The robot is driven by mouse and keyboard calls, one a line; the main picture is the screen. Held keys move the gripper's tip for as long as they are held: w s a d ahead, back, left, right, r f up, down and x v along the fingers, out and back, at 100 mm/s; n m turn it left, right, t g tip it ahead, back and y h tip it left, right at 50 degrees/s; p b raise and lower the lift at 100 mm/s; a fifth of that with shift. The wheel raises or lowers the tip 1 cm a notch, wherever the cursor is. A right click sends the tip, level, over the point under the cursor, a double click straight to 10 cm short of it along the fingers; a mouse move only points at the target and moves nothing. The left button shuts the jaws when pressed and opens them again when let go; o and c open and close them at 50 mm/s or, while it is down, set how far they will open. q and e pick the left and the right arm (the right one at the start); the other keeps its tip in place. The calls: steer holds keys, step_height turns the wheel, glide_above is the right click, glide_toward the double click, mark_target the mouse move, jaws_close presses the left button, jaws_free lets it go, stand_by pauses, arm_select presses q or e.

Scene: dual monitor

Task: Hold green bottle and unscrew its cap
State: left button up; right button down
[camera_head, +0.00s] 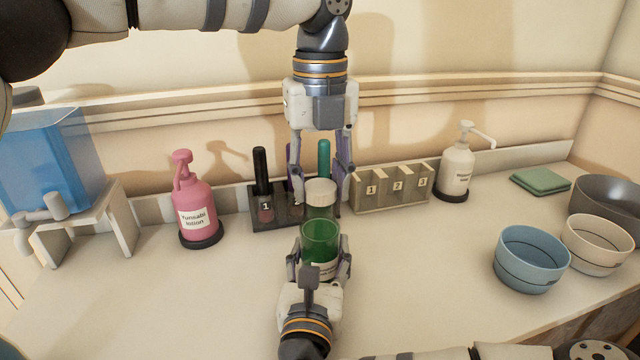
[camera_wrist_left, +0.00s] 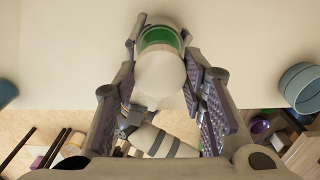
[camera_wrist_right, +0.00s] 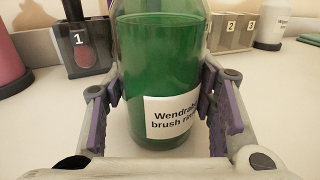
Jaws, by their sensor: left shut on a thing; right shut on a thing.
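The green bottle (camera_head: 322,243) stands upright above the counter, with clear glass at its top and a pale cap (camera_head: 320,190). Its white label reads "Wendrab... brush rin..." in the right wrist view (camera_wrist_right: 160,85). My left gripper (camera_head: 321,197) reaches down from above, its fingers shut on either side of the cap. The pale cap also shows between those fingers in the left wrist view (camera_wrist_left: 158,76). My right gripper (camera_head: 320,259) comes from the front and is shut around the bottle's body. Whether the cap has turned cannot be told.
A pink lotion pump (camera_head: 196,205) and a blue dispenser (camera_head: 50,160) stand left. A dark holder (camera_head: 275,222) with bottles and a numbered box (camera_head: 372,202) stand behind. A white pump (camera_head: 456,172), green cloths (camera_head: 540,181) and bowls (camera_head: 530,272) are right. The front-left counter is clear.

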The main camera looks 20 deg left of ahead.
mark_target(320, 186)
arm_select(q)
steer(key=shift+r, duration=0.2)
step_height(320, 186, up, 4)
steer(key=shift+f, duration=0.1)
arm_select(e)
steer(key=c, duration=0.6)
jaws_free()
steer(key=shift+s, duration=0.1)
